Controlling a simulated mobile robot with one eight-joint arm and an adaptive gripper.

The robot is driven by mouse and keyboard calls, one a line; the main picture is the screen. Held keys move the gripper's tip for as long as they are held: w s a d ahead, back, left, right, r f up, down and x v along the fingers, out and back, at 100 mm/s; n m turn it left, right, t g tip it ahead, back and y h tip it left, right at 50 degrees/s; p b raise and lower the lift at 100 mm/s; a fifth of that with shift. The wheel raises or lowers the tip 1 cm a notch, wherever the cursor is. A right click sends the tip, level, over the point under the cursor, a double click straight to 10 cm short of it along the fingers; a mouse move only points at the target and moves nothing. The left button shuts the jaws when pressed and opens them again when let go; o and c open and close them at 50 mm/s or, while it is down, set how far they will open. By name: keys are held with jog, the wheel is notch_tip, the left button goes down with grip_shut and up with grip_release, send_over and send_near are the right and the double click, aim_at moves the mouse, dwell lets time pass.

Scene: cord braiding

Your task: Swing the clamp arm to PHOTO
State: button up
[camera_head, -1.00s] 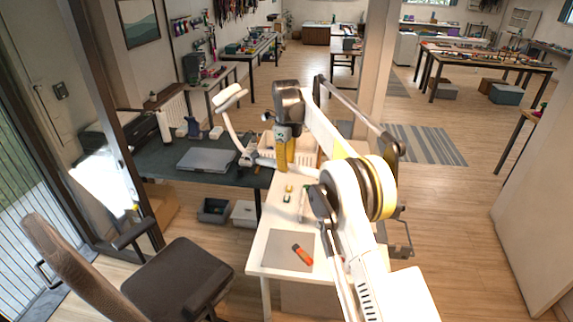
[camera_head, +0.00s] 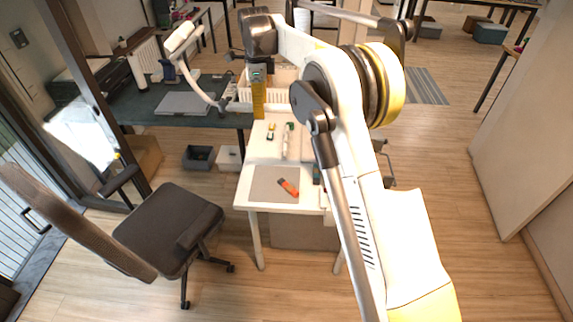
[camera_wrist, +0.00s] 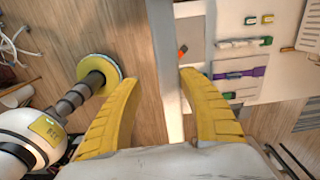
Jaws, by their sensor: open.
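A white, jointed, curved arm with a cylindrical head (camera_head: 180,38) rises over the dark desk. It may be the clamp arm; I cannot tell for sure, and no PHOTO mark is readable. My gripper (camera_head: 258,117) hangs with yellow fingers down near the back of the white table (camera_head: 243,197), in front of a pale basket (camera_head: 284,78). In the wrist view my gripper (camera_wrist: 158,88) is open, with nothing held between the fingers; floor and a white table edge show behind the gap.
A grey mat (camera_head: 262,184) with an orange-red tool (camera_head: 288,187) lies on the white table. Small yellow and green pieces (camera_head: 270,131) lie farther back. A dark chair (camera_head: 168,228) stands at left. A grey laptop-like slab (camera_head: 184,103) lies on the dark desk (camera_head: 138,108).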

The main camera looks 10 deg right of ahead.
jog(key=s+d+n+b, duration=0.2)
jog(key=s+n, duration=0.3)
jog(key=s, duration=0.6)
jog(key=s+d+n+b, duration=0.2)
jog(key=s+n, duration=0.3)
jog(key=s, duration=0.7)
jog(key=shift+s+d+n, duration=0.2)
jog(key=shift+d+n, duration=0.1)
jog(key=shift+d, duration=0.2)
